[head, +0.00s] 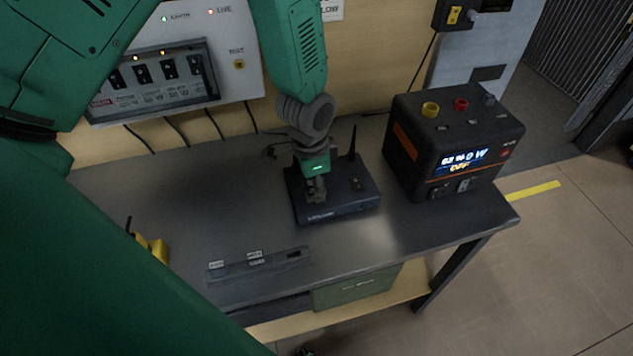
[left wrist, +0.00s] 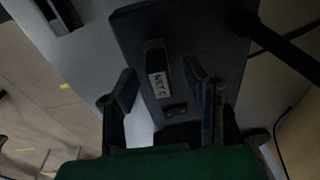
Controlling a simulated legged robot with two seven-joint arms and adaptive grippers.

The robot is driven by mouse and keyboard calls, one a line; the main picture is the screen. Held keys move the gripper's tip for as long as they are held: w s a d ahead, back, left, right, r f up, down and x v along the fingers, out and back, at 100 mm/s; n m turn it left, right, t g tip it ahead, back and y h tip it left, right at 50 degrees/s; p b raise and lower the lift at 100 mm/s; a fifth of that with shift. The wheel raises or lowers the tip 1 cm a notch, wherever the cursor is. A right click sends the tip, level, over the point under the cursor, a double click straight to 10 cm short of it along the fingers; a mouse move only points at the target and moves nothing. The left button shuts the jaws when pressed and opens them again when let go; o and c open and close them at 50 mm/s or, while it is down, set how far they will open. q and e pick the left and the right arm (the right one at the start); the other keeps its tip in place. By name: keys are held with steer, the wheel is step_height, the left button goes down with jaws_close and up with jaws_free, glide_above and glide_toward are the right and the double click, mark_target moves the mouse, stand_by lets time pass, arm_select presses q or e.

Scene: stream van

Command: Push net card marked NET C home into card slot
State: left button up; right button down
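The card marked NET C (left wrist: 154,55) stands up from the dark router-like box (left wrist: 128,28) in the left wrist view, its white label facing the camera. How deep it sits in its slot cannot be told. My left gripper (left wrist: 159,72) is open, with one finger on each side of the card and gaps between. In the head view my left gripper (head: 317,190) points down over the box (head: 345,207) and hides most of the card there. A small dark opening (left wrist: 175,110) shows in the box top beside the card. My right gripper is not in view.
A low grey rack (head: 235,277) with labelled pieces lies at the table's front. A black power unit (head: 450,140) reading OFF stands right of the box. An antenna (head: 352,140) rises behind the box. A switch panel (head: 165,75) hangs on the wall. Bare tabletop (head: 190,205) lies left.

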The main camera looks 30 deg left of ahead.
arm_select(q)
steer(key=shift+r, duration=0.2)
step_height(320, 180, up, 12)
steer(key=shift+s+a+f, duration=0.15)
steer(key=shift+s+f, duration=0.1)
steer(key=shift+s, duration=0.2)
steer(key=shift+f, duration=0.1)
stand_by(0.3)
